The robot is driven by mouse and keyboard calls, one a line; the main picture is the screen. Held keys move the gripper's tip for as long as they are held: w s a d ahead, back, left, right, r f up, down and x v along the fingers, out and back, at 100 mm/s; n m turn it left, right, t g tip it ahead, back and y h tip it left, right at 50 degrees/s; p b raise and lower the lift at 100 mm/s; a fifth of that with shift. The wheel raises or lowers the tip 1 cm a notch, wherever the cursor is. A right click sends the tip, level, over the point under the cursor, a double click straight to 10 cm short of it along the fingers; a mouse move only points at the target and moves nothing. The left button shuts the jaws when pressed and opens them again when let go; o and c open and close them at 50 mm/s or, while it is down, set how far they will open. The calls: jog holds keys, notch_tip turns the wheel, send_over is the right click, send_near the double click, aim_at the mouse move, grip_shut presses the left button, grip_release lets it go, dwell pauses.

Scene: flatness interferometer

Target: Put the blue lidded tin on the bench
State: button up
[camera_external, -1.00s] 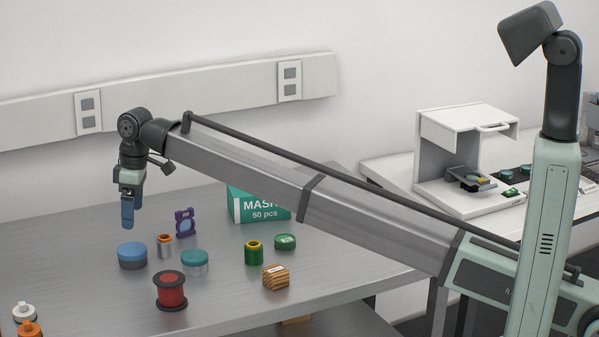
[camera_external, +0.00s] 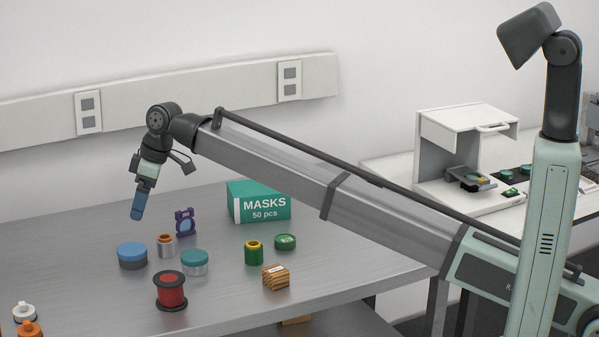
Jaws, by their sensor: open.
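The blue lidded tin (camera_external: 132,256) has a bright blue lid over a grey-blue body. It stands upright on the grey metal bench (camera_external: 90,295), at the left of the group of objects. My gripper (camera_external: 137,213) is in the air above and slightly behind the tin, apart from it, with its blue fingers tilted down to the left. It is open and holds nothing. The gap between the fingers cannot be made out from this side.
Near the tin stand a copper-and-grey cylinder (camera_external: 166,246), a purple bracket (camera_external: 185,222), a teal-lidded jar (camera_external: 194,262) and a red spool (camera_external: 170,291). A masks box (camera_external: 260,204), green containers (camera_external: 254,253) and a wooden block (camera_external: 276,277) are further right. Bare bench lies left of the tin.

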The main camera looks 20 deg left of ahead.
send_over(132, 248)
jog(key=f, duration=0.7)
jog(key=shift+w+d+f, duration=0.1)
jog(key=shift+d+f, duration=0.25)
jog(key=shift+d, duration=0.05)
jog(key=shift+f, duration=0.7)
jog(key=x, duration=0.4)
jog(key=shift+d, duration=0.2)
jog(key=c, duration=1)
jog(key=shift+c, duration=0.2)
